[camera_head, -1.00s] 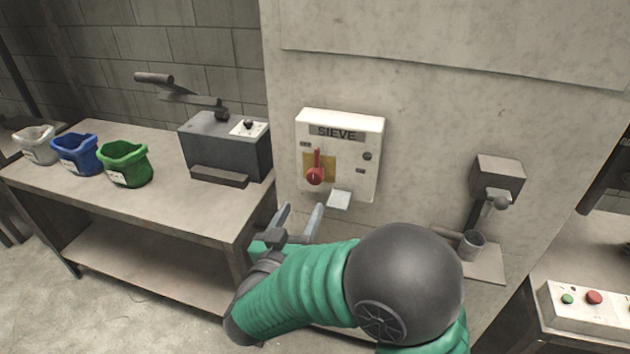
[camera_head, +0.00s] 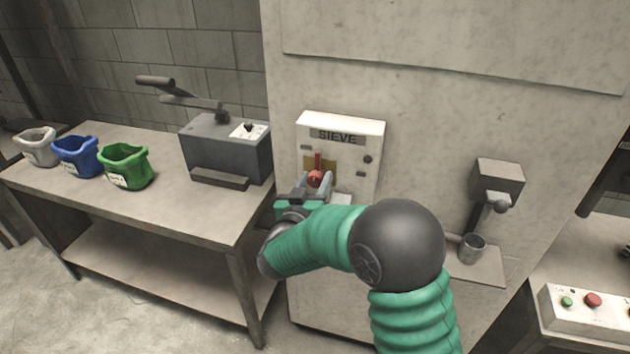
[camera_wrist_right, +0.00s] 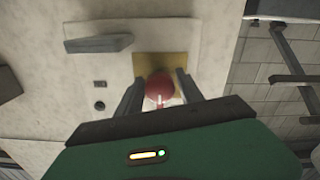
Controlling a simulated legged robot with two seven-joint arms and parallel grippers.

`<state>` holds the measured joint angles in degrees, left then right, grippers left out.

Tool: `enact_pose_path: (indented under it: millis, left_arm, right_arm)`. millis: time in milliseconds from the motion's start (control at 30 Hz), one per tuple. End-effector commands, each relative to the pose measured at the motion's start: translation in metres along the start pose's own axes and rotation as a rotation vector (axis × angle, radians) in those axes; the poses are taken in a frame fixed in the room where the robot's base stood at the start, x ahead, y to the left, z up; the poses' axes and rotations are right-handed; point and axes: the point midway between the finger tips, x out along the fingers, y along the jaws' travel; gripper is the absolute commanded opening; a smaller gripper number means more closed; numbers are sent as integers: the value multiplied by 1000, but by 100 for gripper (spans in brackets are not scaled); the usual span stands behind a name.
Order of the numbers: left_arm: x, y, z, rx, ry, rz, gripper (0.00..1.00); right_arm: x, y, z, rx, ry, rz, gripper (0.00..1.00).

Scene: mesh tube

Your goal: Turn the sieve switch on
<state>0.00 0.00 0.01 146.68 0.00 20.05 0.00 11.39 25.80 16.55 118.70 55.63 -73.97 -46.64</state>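The white sieve switch box (camera_head: 368,140), labelled SIEVE, is on the pale wall unit in the head view. Its red switch handle (camera_head: 317,160) points upward over a yellow plate, with a round red hub at its lower end. My right gripper (camera_head: 312,182) is open at the hub, one finger on each side. In the right wrist view the red hub (camera_wrist_right: 159,86) lies between the two spread fingers of the gripper (camera_wrist_right: 158,88), with gaps at both sides. The gripper hides the lower part of the box in the head view. My left gripper is not in view.
A grey lever machine (camera_head: 222,150) and white, blue (camera_head: 77,156) and green (camera_head: 124,166) bags stand on the left table (camera_head: 180,205). A dispenser (camera_head: 497,182) with a metal cup (camera_head: 471,248) is right of the box. A button panel (camera_head: 588,312) is at lower right.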

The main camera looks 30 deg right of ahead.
Motion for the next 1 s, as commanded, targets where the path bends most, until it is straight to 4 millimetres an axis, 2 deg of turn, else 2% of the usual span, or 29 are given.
enact_pose_path:
  millis: [33,300,667,1000]
  left_arm:
    - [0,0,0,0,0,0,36]
    - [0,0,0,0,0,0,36]
    - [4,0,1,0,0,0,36]
    - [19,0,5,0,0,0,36]
  right_arm:
    - [0,0,0,0,0,0,36]
    - [0,-1,0,0,0,-2,1]
    - [-1,-1,1,38,-1,-3,0]
    - [-1,-2,3,250,-1,-3,0]
